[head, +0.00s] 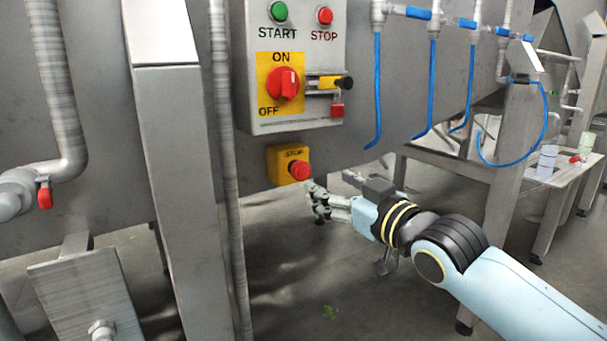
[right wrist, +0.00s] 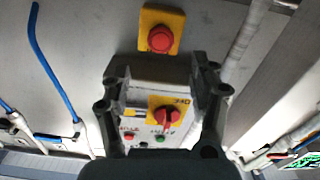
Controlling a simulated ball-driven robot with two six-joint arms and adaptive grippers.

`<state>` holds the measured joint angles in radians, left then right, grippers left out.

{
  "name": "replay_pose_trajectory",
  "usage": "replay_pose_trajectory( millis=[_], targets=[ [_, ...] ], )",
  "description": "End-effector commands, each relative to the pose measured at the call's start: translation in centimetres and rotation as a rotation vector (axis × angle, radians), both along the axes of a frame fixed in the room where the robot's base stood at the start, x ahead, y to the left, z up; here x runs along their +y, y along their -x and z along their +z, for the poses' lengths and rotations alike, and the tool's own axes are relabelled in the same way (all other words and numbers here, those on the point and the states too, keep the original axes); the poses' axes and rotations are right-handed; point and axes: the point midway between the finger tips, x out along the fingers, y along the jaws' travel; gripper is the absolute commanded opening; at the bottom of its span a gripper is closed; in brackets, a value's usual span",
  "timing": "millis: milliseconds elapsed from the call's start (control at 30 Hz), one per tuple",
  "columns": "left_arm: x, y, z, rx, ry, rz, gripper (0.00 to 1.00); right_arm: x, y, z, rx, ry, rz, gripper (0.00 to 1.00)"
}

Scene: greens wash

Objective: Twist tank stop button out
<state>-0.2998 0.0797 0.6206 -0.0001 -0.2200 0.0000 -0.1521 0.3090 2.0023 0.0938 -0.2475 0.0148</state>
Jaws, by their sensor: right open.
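The tank stop button (head: 299,170) is a red mushroom knob on a yellow box (head: 281,162) marked STOP, on the tank side below the grey control panel. In the right wrist view the red button (right wrist: 160,39) sits on its yellow box, just beyond the fingertips and between their lines. My right gripper (head: 318,196) is open and empty, just below and to the right of the button in the head view, apart from it as far as I can tell. Its two fingers (right wrist: 160,75) show spread in the right wrist view. My left gripper is not in view.
Blue hoses (head: 377,90) hang to the right. A vertical pipe (head: 228,200) stands left of the box.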

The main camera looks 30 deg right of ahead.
Motion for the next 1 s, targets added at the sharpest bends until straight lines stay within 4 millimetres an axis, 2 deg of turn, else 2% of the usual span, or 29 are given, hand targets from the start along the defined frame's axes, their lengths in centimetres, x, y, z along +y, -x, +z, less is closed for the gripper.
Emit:
replay_pose_trajectory(
  millis=[300, 500, 633, 900, 1000],
  targets=[
    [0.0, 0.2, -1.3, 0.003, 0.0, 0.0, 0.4, 0.5, -6.2, -0.3, 0.001, -0.006, -0.001, 0.62],
    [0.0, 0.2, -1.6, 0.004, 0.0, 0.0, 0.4, 0.7, -8.9, -0.2, 0.001, -0.004, 0.0, 0.62],
    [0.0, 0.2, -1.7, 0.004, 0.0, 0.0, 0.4, 0.8, -9.7, -0.2, 0.002, -0.003, 0.0, 0.62],
    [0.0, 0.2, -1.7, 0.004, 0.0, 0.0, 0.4, 0.8, -9.8, -0.2, 0.003, -0.003, -0.001, 0.62],
    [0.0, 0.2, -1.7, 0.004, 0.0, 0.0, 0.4, 0.8, -9.8, -0.2, 0.003, -0.003, -0.001, 0.49]
  ],
)
